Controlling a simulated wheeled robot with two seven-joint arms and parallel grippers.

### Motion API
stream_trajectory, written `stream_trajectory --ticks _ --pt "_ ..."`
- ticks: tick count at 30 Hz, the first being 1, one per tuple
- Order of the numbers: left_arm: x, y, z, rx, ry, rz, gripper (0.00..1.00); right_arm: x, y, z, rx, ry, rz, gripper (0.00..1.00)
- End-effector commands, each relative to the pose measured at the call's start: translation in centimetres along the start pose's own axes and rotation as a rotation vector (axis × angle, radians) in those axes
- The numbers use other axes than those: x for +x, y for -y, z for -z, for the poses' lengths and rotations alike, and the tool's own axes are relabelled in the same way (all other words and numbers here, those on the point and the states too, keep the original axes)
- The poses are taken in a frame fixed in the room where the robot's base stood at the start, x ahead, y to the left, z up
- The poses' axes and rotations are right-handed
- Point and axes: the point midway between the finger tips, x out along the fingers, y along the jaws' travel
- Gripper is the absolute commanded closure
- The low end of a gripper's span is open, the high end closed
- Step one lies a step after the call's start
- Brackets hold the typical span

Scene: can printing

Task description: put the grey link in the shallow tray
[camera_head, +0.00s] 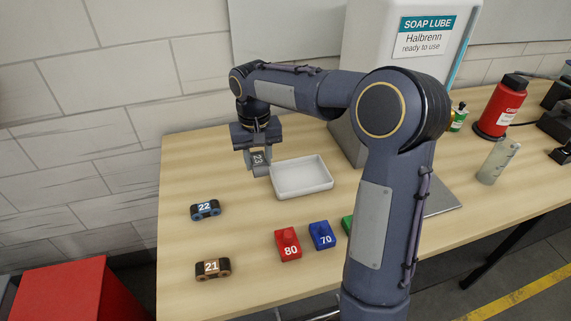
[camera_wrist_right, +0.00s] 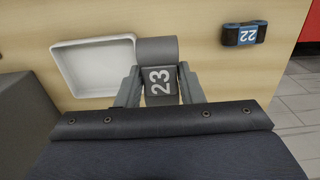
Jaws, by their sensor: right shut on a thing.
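The grey link (camera_head: 258,159), marked 23, is held in my right gripper (camera_head: 259,165) above the table, just left of the shallow tray. It also shows in the right wrist view (camera_wrist_right: 159,80), gripped between the two fingers (camera_wrist_right: 160,92). The shallow tray (camera_head: 302,194) is white, empty and rests on the table. In the right wrist view the tray (camera_wrist_right: 68,45) lies to the left of the link, close beside it. The exact height of the link over the table is hard to tell. My left gripper is not in view.
A blue link 22 (camera_head: 205,210) and a brown link 21 (camera_head: 213,269) lie at the table's left. A red block 80 (camera_head: 288,246), a blue block 70 (camera_head: 321,236) and a partly hidden green block (camera_head: 347,224) stand in front of the tray. A white soap lube machine (camera_head: 385,50) stands behind.

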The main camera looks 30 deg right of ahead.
Motion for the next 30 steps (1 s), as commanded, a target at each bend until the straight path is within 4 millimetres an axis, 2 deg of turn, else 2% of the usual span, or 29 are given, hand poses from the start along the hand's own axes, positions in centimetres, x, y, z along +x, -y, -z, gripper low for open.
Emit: stream_trajectory --ticks 4,8,14,18,30 --pt "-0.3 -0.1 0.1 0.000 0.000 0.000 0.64 0.4 -1.2 0.4 0.005 0.002 -0.001 0.93" --pt "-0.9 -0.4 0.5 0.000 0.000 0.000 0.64 1.6 -4.0 1.4 0.008 0.004 -0.001 0.93" --pt "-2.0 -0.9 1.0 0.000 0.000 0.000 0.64 3.8 -8.6 3.2 0.007 0.004 0.000 0.93" --pt "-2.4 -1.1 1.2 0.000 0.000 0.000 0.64 6.6 -10.6 4.0 0.004 0.005 0.000 0.93" --pt "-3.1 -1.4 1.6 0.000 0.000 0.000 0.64 10.5 -13.2 5.0 0.000 0.003 0.000 0.93"
